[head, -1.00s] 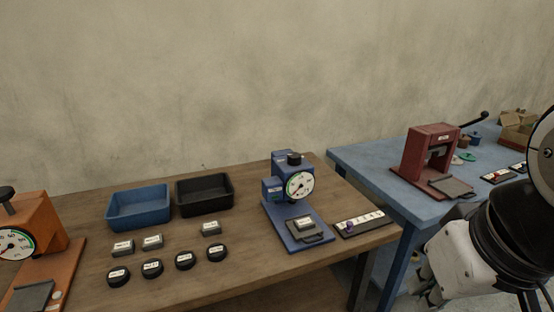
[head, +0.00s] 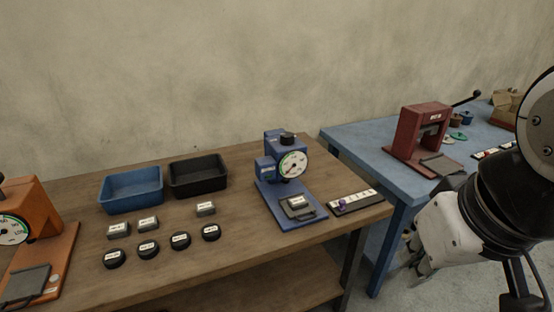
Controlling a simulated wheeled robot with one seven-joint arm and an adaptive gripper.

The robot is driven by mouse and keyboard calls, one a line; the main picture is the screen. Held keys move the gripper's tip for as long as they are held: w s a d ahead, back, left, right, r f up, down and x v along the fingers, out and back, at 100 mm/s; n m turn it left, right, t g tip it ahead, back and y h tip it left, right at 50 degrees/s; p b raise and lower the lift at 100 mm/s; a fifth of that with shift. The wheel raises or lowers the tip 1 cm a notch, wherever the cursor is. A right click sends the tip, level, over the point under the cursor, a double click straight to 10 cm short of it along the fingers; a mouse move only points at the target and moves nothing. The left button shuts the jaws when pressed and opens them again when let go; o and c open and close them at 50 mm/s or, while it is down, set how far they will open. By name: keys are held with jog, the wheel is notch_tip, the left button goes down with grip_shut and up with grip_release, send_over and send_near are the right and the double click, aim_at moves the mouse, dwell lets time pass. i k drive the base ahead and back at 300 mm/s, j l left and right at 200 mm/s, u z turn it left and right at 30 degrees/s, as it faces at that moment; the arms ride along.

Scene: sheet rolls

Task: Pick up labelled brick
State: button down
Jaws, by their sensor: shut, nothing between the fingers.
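Small grey bricks with white labels lie on the wooden table in the head view: one at the left (head: 118,231), one beside it (head: 148,224), and one farther right (head: 205,209). Another labelled brick (head: 297,203) sits on the plate of the blue dial gauge (head: 284,190). The label text is too small to read. My gripper (head: 420,266) hangs at the lower right, beyond the wooden table's right end and well apart from every brick. It is shut and empty, and its fingers are partly hidden by the wrist.
Several black labelled discs (head: 148,249) lie in front of the bricks. A blue tray (head: 131,206) and a black tray (head: 198,190) stand behind them. An orange gauge (head: 38,215) is at left, a label strip (head: 354,202) at right. A blue table (head: 360,140) carries a red press (head: 421,130).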

aim_at(299, 202)
jog(key=i+j, duration=0.3)
jog(key=i+j+z, duration=0.1)
jog(key=i+j, duration=0.25)
jog(key=j, duration=0.15)
jog(key=i+j, duration=0.3)
jog(key=j, duration=0.15)
